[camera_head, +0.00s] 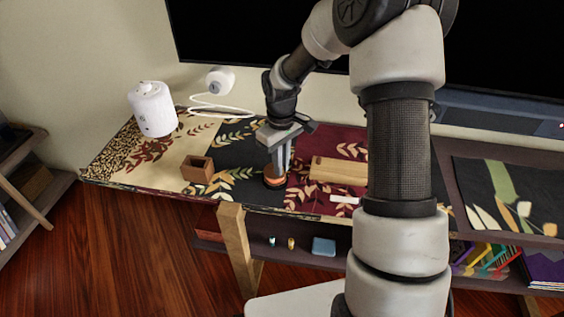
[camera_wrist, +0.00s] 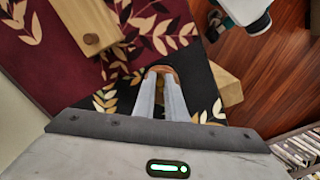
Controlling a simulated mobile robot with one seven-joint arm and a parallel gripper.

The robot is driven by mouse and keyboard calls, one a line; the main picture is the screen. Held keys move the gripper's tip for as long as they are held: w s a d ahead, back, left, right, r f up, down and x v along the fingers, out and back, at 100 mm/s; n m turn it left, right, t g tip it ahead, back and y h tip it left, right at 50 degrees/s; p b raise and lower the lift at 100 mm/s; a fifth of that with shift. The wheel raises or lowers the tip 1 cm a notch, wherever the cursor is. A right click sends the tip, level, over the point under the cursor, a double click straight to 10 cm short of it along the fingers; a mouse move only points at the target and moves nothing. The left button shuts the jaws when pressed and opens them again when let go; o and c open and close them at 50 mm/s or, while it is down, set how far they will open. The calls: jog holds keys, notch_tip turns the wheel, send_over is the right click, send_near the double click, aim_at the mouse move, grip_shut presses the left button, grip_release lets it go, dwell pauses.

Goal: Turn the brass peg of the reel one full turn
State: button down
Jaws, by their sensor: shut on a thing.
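The reel (camera_head: 275,182) is a low round piece with an orange-brown side, standing on the dark leaf-patterned part of the cloth. Its rim also shows as a brown arc at the fingertips in the wrist view (camera_wrist: 162,69). My gripper (camera_head: 278,172) points down onto the reel from above. In the wrist view its two fingers (camera_wrist: 160,76) come close together over the reel. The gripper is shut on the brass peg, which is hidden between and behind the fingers. I cannot tell how far the peg is turned.
A light wooden block (camera_head: 338,170) lies right of the reel, close by. A small open wooden box (camera_head: 197,168) stands to the left. A white canister (camera_head: 153,108) and a white corded device (camera_head: 220,80) stand farther back. The table's front edge is near the reel.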

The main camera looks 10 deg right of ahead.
aim_at(270, 175)
jog(key=m, duration=0.3)
jog(key=a+m, duration=0.1)
jog(key=m, duration=0.1)
jog(key=shift+s+m, duration=0.3)
jog(key=m, duration=0.2)
jog(key=a+m+p, duration=0.1)
jog(key=m, duration=0.2)
jog(key=shift+r, duration=0.1)
jog(key=m+p, duration=0.1)
jog(key=m, duration=0.2)
jog(key=a+m+p, duration=0.1)
jog(key=m, duration=0.1)
jog(key=shift+w+m, duration=0.15)
jog(key=shift+m, duration=0.25)
jog(key=shift+w+a+m+p, duration=0.15)
jog(key=shift+m+p, duration=0.25)
jog(key=shift+m, duration=0.45)
jog(key=shift+w+m+p, duration=0.1)
jog(key=shift+m+p, duration=0.25)
jog(key=shift+m, duration=0.5)
jog(key=c, duration=1.8)
grip_release()
notch_tip(270, 175, up, 17)
jog(key=p, duration=0.3)
jog(key=shift+r, duration=0.15)
